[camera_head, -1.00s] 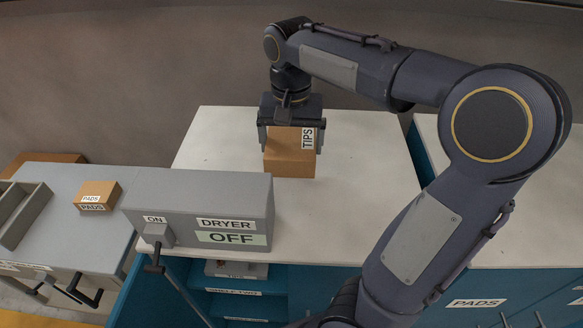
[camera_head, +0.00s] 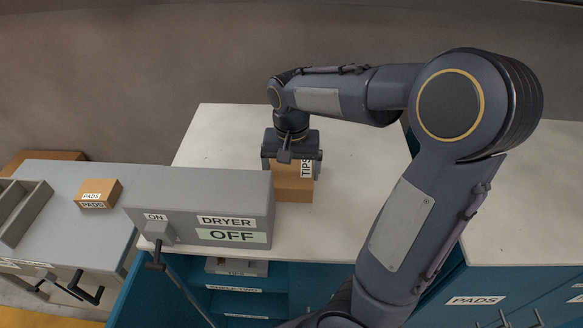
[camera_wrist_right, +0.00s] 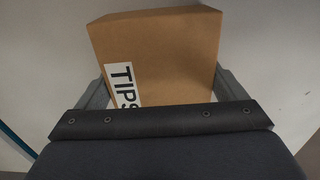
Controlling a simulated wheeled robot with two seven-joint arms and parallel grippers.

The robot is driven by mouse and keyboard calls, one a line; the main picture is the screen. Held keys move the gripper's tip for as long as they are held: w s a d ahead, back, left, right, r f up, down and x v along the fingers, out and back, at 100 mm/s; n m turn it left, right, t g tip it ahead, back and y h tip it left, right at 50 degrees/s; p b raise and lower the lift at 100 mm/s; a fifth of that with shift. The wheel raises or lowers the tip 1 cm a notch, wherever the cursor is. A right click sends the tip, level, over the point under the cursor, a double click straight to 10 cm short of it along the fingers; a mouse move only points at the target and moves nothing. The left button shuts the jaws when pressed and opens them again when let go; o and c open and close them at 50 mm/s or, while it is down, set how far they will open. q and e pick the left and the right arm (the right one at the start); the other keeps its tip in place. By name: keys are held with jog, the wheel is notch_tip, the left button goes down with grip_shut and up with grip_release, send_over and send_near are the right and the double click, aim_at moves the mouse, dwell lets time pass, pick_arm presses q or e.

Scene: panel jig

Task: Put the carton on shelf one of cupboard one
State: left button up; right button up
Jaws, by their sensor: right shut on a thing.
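The brown carton (camera_head: 292,195), labelled TIPS, is in my right gripper (camera_head: 291,172), just right of the dryer over the white counter. The right wrist view shows the carton (camera_wrist_right: 165,55) between the two fingers (camera_wrist_right: 163,92), its TIPS label on its left part. I cannot tell whether the carton's base touches the counter. An open teal cupboard (camera_head: 232,303) with labelled shelves stands below the counter's front edge. My left gripper is out of view.
The grey dryer (camera_head: 200,207), reading OFF, stands at the counter's front left with a lever (camera_head: 156,250). A grey labelled tray (camera_head: 237,266) sits in the cupboard's upper part. A PADS box (camera_head: 99,192) lies on the left bench. The white counter (camera_head: 355,200) is clear right of the carton.

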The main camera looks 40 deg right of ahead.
jog(key=o, duration=0.9)
jog(key=shift+f, duration=0.1)
